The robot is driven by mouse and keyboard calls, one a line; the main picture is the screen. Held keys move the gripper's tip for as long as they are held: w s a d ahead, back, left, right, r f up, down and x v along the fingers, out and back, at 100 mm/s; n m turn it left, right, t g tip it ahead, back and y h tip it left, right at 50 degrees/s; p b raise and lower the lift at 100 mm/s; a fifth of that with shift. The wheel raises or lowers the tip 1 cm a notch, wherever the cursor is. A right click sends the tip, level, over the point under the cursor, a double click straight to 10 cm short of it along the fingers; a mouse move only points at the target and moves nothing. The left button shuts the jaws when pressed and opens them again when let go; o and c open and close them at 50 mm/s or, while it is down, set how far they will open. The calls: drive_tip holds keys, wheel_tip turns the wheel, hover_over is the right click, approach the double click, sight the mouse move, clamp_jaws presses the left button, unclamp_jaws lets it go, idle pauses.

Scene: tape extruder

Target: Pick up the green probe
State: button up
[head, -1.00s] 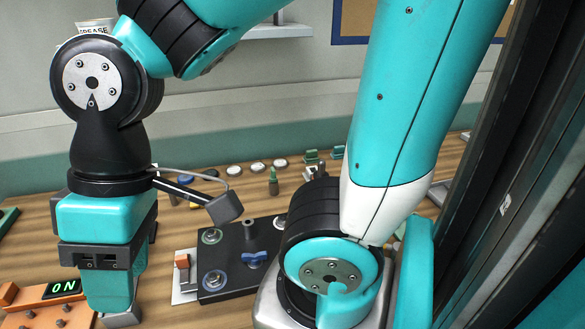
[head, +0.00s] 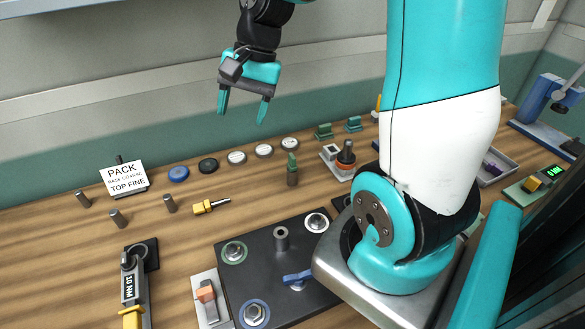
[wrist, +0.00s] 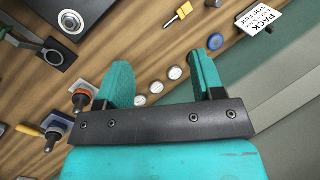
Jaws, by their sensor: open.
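A small upright piece with a green pointed top and a dark lower part (head: 292,170), the one that looks like the green probe, stands on the wooden bench behind the black plate. I cannot make it out in the wrist view, where a finger may hide it. My gripper (head: 242,109) is open and empty, fingers pointing down, in the air to the upper left of the probe in the head view. It also shows in the wrist view (wrist: 162,82), with its two teal fingers apart.
A black fixture plate (head: 265,255) lies in front of the probe. Several round discs (head: 237,157) line the back. A yellow-handled tool (head: 205,207) and sign (head: 124,177) are left.

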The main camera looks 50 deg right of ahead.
drive_tip(key=d+f+m, duration=0.5)
drive_tip(key=d+m, duration=0.3)
drive_tip(key=d, duration=0.4)
drive_tip(key=m+t+b, duration=0.1)
drive_tip(key=m, duration=0.4)
approach(290, 163)
drive_tip(key=shift+p+x, duration=1.6)
drive_tip(key=shift+x, duration=3.65)
drive_tip(key=c, duration=1)
